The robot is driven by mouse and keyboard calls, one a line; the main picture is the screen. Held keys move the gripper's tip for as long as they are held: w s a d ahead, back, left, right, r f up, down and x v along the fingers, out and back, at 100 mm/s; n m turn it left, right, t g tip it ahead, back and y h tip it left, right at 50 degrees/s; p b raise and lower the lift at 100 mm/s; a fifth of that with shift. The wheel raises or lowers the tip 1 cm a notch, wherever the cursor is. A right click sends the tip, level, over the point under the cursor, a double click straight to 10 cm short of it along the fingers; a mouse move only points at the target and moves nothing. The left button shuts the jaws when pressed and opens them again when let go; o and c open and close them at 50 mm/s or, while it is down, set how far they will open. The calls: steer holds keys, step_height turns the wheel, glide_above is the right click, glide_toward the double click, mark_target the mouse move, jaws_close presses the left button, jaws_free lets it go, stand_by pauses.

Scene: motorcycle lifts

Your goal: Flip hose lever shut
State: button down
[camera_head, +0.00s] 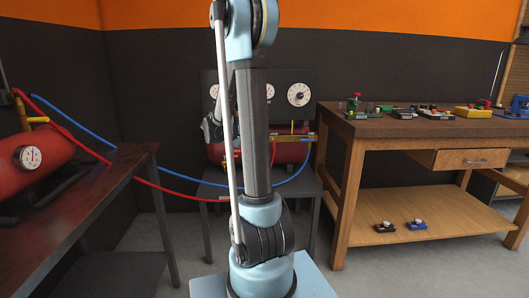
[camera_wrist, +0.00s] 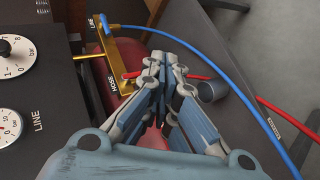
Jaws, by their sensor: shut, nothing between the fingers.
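The brass manifold (camera_wrist: 117,60) lies left of my gripper in the wrist view, with a HOSE label near its lower end and LINE near its upper end. A thin brass rod (camera_wrist: 85,57) sticks out from its left side; I cannot tell whether this is the hose lever. A small red piece (camera_wrist: 132,74) shows beside the HOSE label, partly hidden by my fingers. My gripper (camera_wrist: 166,62) is shut and empty, with its fingertips just right of the manifold; contact is unclear. In the head view the manifold (camera_head: 298,136) shows at the back, and my arm covers much of the panel.
A red hose (camera_wrist: 285,112) and a blue hose (camera_wrist: 225,77) run right of my gripper. A gauge panel (camera_wrist: 35,90) stands close on its left, above a red tank (camera_wrist: 126,57). A wooden workbench (camera_head: 385,128) stands right; a dark table with another red tank (camera_head: 50,160) stands left.

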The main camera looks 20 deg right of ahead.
steer(key=w+f+t+h, duration=0.1)
steer(key=w+f+h, duration=0.2)
steer(key=w+f, duration=0.2)
steer(key=w+f+n+t+h, duration=0.1)
steer(key=w+f+h, duration=0.2)
steer(key=w, duration=0.9)
steer(key=shift+w+a+f+h, duration=0.3)
steer(key=shift+a+f, duration=0.15)
steer(key=shift+f, duration=0.65)
steer(key=s+x, duration=0.2)
steer(key=x, duration=1.1)
steer(key=shift+s+d, duration=0.35)
steer(key=shift+d, duration=0.05)
steer(key=shift+a, duration=0.15)
